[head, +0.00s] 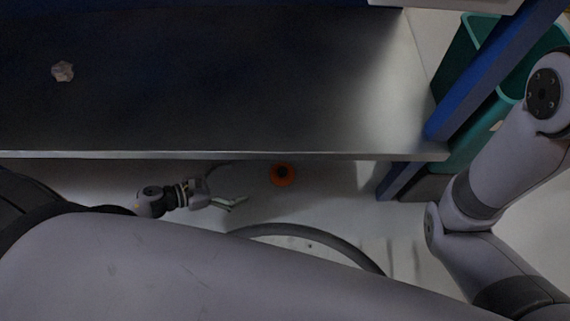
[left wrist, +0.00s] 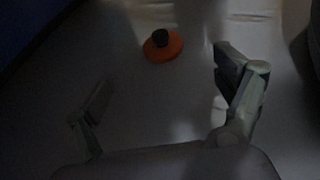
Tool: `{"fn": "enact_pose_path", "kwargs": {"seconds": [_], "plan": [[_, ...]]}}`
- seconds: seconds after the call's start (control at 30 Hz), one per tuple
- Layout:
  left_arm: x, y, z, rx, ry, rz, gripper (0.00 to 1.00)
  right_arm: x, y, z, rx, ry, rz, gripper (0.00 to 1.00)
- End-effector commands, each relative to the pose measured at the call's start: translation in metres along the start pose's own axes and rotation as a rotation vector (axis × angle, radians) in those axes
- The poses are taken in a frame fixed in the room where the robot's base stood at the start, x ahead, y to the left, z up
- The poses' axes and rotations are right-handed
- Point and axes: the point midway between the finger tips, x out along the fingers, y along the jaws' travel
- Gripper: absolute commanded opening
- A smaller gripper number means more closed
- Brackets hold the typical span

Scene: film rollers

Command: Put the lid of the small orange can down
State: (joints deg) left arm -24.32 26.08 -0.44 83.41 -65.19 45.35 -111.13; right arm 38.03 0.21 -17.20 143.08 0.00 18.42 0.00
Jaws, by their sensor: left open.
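The orange lid (head: 283,174) with a dark knob on top lies on the pale floor below the front edge of the metal table. It also shows in the left wrist view (left wrist: 168,52), flat with its knob up. I cannot see a can body. My left gripper (head: 230,204) is open and empty, low to the left of the lid and apart from it. In the left wrist view the lid is beyond the spread fingers (left wrist: 165,80), with clear floor between. My right gripper is out of view; only my right arm's links show.
The metal table (head: 200,90) overhangs just behind the lid, with a small crumpled piece (head: 62,71) on it. Its blue leg (head: 400,180) and a teal bin (head: 470,55) stand at the right. A dark curved band (head: 310,235) lies in front of the lid.

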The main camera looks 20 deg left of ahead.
Motion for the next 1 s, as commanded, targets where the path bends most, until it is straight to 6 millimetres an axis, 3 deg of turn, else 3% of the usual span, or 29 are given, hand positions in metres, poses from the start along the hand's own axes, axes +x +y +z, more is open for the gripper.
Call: {"fn": "enact_pose_path", "kwargs": {"seconds": [0.07, 0.4, 0.7, 1.0], "plan": [[0.019, 0.0, -0.003, 0.003, -0.005, -0.001, 0.89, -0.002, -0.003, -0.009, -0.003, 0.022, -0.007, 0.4], [0.091, 0.0, -0.002, 0.0, -0.005, 0.001, 0.89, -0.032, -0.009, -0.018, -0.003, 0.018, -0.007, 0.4], [0.115, 0.0, -0.001, -0.001, -0.003, 0.001, 0.89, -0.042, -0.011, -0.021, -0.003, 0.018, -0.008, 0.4], [0.157, 0.001, 0.001, -0.002, -0.004, 0.001, 0.89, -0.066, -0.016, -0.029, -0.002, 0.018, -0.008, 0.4]]}}
